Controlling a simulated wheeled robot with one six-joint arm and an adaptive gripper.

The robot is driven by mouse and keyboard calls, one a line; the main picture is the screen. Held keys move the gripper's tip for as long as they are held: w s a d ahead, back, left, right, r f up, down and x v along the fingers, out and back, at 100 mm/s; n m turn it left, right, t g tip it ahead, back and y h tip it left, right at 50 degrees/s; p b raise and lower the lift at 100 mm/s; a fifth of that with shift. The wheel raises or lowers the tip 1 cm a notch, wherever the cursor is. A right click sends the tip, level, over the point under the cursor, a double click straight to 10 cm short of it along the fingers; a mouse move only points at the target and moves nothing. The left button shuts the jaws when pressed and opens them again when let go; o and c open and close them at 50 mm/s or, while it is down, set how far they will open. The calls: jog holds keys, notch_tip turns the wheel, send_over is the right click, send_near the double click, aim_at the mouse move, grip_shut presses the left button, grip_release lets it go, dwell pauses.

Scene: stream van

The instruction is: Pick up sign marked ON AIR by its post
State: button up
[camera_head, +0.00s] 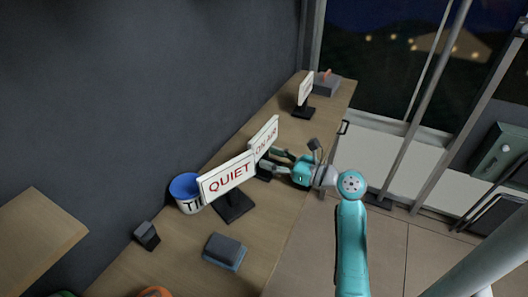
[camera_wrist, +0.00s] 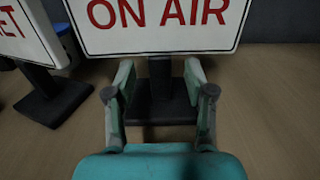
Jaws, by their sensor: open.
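The ON AIR sign (camera_head: 264,138) stands upright on the wooden counter, just behind the QUIET sign (camera_head: 228,178). In the wrist view the white ON AIR board (camera_wrist: 158,22) with red letters fills the top, on a dark post (camera_wrist: 160,76) and a dark base (camera_wrist: 162,106). My gripper (camera_head: 272,160) reaches in from the right, low by the sign. In the wrist view my gripper (camera_wrist: 159,82) is open, one finger on each side of the post, with gaps visible on both sides. The QUIET sign also shows at the left of the wrist view (camera_wrist: 28,38).
A blue-topped cup (camera_head: 186,190) stands left of the QUIET sign. A third sign (camera_head: 305,90) is at the counter's far end. A dark block (camera_head: 147,236) and a grey-blue box (camera_head: 224,251) lie nearer. The wall is behind; the counter (camera_head: 285,205) is bare at right.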

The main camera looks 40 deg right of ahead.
jog(key=shift+x, duration=1.15)
grip_shut()
jog(key=shift+r, duration=0.1)
